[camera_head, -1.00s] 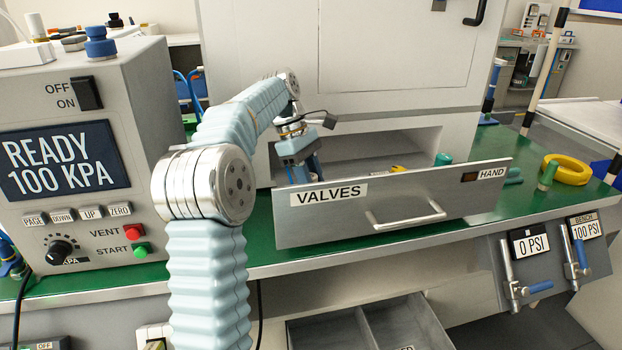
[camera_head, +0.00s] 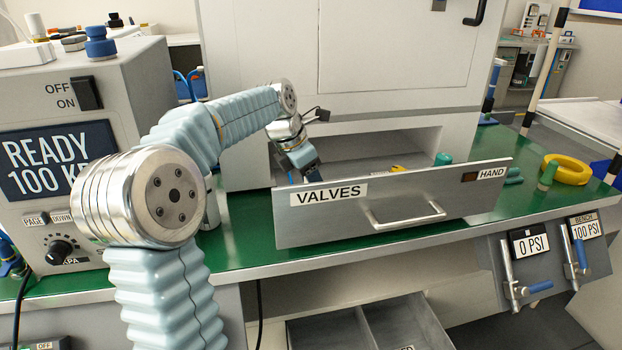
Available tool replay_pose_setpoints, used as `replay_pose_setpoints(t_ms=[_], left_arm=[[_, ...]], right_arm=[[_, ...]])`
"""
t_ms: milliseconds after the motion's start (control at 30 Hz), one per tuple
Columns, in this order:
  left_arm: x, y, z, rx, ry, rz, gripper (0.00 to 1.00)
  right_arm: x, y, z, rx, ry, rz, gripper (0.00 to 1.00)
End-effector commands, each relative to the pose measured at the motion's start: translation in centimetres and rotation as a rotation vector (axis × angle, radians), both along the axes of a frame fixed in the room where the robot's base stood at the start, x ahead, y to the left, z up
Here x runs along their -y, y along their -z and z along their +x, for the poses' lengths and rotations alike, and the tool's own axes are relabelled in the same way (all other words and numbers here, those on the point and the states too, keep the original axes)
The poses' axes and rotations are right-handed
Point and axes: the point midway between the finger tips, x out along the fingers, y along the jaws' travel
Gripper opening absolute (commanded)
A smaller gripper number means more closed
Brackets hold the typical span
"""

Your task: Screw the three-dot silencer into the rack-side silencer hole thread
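My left arm comes in from the lower left, and its gripper (camera_head: 301,163) reaches down behind the front of the open VALVES drawer (camera_head: 400,203). The fingertips are hidden behind the drawer front, so I cannot tell whether they are open or hold anything. The rack-side hole thread cannot be made out. My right gripper is out of view.
A grey control box (camera_head: 60,150) reading READY 100 KPA stands at left, partly covered by my arm. A yellow ring (camera_head: 567,169) lies at right on the green bench. Gauges with blue-handled valves (camera_head: 540,250) hang from the front right edge. A lower drawer (camera_head: 370,325) is open.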

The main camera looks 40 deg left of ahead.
Motion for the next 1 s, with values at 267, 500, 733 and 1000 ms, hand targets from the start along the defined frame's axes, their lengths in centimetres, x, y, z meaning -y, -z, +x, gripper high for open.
replay_pose_setpoints(t_ms=[267, 500, 733, 1000], left_arm=[[-0.03, 0.01, 0.02, -0.001, -0.015, 0.001, 0.37], [-0.03, 0.01, 0.02, -0.001, -0.011, 0.000, 0.14], [-0.17, 0.13, 0.10, -0.004, 0.267, 0.000, 0.14], [0.00, 0.03, 0.01, 0.000, 0.516, 0.000, 0.53]], right_arm=[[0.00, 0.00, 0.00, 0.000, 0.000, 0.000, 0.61], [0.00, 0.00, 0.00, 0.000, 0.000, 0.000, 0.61], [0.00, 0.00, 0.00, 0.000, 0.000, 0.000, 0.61], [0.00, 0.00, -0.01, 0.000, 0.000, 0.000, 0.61]])
